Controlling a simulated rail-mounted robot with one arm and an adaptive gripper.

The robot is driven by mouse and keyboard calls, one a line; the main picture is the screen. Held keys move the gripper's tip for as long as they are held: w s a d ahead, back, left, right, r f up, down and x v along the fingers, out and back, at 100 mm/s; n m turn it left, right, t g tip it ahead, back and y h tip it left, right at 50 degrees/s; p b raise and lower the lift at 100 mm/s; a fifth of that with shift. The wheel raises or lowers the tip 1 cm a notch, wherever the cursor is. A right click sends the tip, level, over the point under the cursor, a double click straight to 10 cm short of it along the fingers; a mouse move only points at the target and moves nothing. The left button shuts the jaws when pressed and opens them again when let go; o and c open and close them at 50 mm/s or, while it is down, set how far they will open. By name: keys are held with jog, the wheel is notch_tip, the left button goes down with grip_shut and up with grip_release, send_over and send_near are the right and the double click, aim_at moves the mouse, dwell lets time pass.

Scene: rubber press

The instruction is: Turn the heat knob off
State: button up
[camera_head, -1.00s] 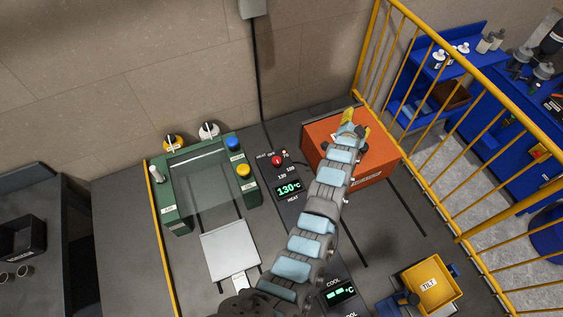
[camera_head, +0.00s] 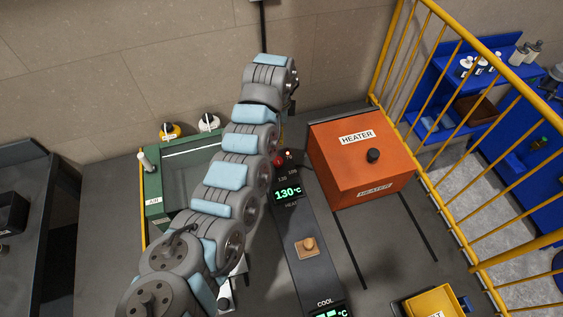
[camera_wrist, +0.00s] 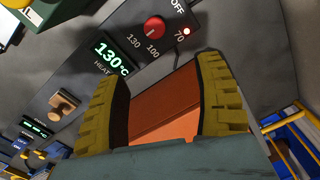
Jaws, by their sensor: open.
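The red heat knob (camera_wrist: 154,28) is on the dark control panel at the top of the wrist view. The marks 130, 100, 70 and OFF stand around it, and a small lamp (camera_wrist: 186,31) glows by the 70. I cannot clearly read its pointer. The heat display (camera_wrist: 111,59) reads 130°C. In the head view the red knob (camera_head: 279,160) shows just beside my arm. My gripper (camera_wrist: 160,98) is open and empty, with its yellow fingers below and apart from the knob in the wrist view. My arm hides the fingers in the head view.
The orange heater box (camera_head: 362,158) stands right of the panel and shows between my fingers. A wooden knob (camera_head: 307,246) sits lower on the panel. The green press (camera_head: 165,190) is left, partly behind my arm. A yellow tray (camera_head: 432,305) and railing (camera_head: 450,215) are right.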

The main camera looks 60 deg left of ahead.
jog(key=b, duration=0.3)
send_near(278, 160)
notch_tip(278, 160, down, 10)
jog(key=shift+w+a+f, duration=0.1)
dwell(0.4)
jog(key=c, duration=1.2)
